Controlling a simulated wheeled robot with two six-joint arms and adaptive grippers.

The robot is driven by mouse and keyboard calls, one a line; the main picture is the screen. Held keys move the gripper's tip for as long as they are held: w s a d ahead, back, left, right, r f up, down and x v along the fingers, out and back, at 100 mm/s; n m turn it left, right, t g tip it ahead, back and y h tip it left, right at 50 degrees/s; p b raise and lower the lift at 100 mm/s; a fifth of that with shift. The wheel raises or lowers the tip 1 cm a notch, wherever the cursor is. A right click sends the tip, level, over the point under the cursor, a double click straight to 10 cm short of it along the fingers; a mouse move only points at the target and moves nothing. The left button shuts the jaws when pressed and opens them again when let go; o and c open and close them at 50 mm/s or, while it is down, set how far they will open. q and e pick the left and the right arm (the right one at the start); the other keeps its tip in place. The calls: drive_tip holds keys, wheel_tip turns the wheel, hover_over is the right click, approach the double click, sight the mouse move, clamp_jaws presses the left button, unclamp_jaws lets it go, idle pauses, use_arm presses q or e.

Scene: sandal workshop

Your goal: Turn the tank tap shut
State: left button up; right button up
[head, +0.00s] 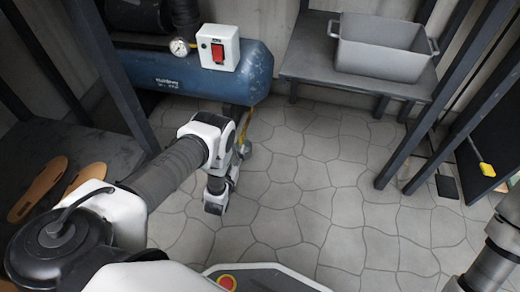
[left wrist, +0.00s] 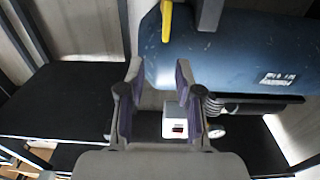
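The blue tank (head: 240,75) lies on its side at the upper left of the head view. A thin yellow part (head: 244,128), which looks like the tap's lever, hangs below its right end, partly behind my left wrist. In the left wrist view, the tank (left wrist: 225,50) appears upside down and the yellow part (left wrist: 167,20) is at the top edge. My left gripper (left wrist: 158,76) is open and empty, with its fingers apart from the yellow part. In the head view its fingers are hard to make out. My right gripper is out of view.
A white switch box (head: 218,47) with a red switch and a round gauge (head: 180,47) sit on the tank. A grey tub (head: 382,48) stands on a bench at the back. Sandal soles (head: 40,187) lie on a dark table at left. The paved floor (head: 310,200) is clear.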

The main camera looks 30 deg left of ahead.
sight(240, 142)
use_arm(q)
drive_tip(key=shift+g, duration=0.3)
drive_tip(key=w+f+b, duration=0.1)
drive_tip(key=w+a+f+b, duration=0.1)
drive_tip(key=w+b, duration=0.1)
drive_tip(key=w+a+f+b, duration=0.1)
drive_tip(key=w, duration=0.1)
drive_tip(key=shift+f, duration=0.1)
drive_tip(key=shift+w, duration=0.3)
drive_tip(key=shift+r, duration=0.2)
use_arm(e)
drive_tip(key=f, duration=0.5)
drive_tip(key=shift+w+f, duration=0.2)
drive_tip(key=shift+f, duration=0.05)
use_arm(q)
clamp_jaws()
